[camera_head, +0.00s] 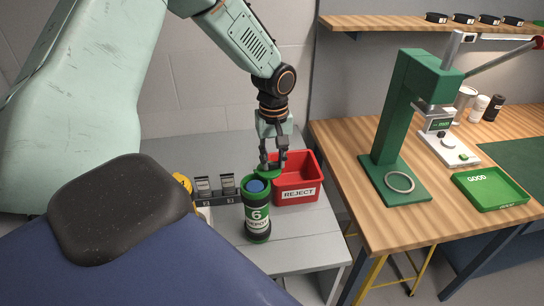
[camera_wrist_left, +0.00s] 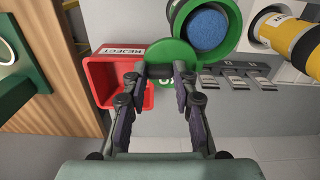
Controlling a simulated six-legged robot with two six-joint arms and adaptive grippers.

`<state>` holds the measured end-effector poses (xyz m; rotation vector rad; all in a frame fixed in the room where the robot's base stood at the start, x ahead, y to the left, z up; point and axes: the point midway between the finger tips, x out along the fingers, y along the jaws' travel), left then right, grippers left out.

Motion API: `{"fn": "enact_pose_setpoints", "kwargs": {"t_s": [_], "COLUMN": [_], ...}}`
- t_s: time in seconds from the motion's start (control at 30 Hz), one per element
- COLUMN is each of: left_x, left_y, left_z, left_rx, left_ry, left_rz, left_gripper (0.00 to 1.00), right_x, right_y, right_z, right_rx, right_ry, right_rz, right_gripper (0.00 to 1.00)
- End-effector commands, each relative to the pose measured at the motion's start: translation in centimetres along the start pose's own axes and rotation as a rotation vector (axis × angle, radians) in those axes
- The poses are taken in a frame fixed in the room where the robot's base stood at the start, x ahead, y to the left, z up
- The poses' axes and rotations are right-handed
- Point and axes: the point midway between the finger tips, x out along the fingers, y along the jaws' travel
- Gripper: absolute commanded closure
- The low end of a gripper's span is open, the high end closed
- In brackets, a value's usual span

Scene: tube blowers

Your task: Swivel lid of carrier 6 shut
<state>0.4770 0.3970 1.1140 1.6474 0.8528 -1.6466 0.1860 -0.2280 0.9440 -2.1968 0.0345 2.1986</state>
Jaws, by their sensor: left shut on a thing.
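Carrier 6 (camera_head: 257,222) is a dark canister with green bands and a white label marked 6. It stands upright on the grey bench, with blue material showing in its open top. Its green lid (camera_head: 266,174) is swung out to the side, toward the red bin. My left gripper (camera_head: 273,163) comes down from above and is shut on the lid. In the left wrist view the fingertips (camera_wrist_left: 160,71) meet at the edge of the green lid (camera_wrist_left: 171,52), beside the open mouth with blue inside (camera_wrist_left: 208,28). My right gripper is not in view.
A red REJECT bin (camera_head: 299,187) stands right behind the lid. A yellow carrier (camera_wrist_left: 288,35) and small labelled slots (camera_head: 216,190) lie to the left of carrier 6. A wooden table (camera_head: 350,160) with a green press (camera_head: 400,120) and a GOOD tray (camera_head: 490,188) is at right.

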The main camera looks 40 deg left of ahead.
Motion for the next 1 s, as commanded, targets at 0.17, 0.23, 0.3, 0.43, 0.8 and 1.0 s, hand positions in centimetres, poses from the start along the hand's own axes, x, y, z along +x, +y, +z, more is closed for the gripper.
{"fn": "enact_pose_setpoints", "kwargs": {"t_s": [0.17, 0.23, 0.3, 0.43, 0.8, 1.0], "left_x": [-0.06, -0.06, -0.07, -0.06, -0.06, -0.05], "left_y": [-0.05, -0.05, -0.05, -0.05, -0.06, -0.06], "left_z": [0.68, 0.70, 0.68, 0.68, 0.68, 0.68], "left_rx": [0.139, 0.150, 0.148, 0.146, 0.145, 0.145], "left_ry": [0.000, 0.000, 0.000, 0.000, 0.000, 0.000], "left_rz": [0.000, 0.000, 0.000, 0.000, 0.000, 0.000], "left_gripper": [1.00, 1.00, 1.00, 1.00, 1.00, 1.00], "right_x": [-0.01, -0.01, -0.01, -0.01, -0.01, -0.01], "right_y": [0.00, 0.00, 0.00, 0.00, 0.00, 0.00], "right_z": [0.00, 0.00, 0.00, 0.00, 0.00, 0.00], "right_rx": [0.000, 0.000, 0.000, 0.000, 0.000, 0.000], "right_ry": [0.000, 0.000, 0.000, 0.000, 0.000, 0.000], "right_rz": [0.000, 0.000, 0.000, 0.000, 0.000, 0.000], "right_gripper": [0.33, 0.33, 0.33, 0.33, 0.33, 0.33]}}
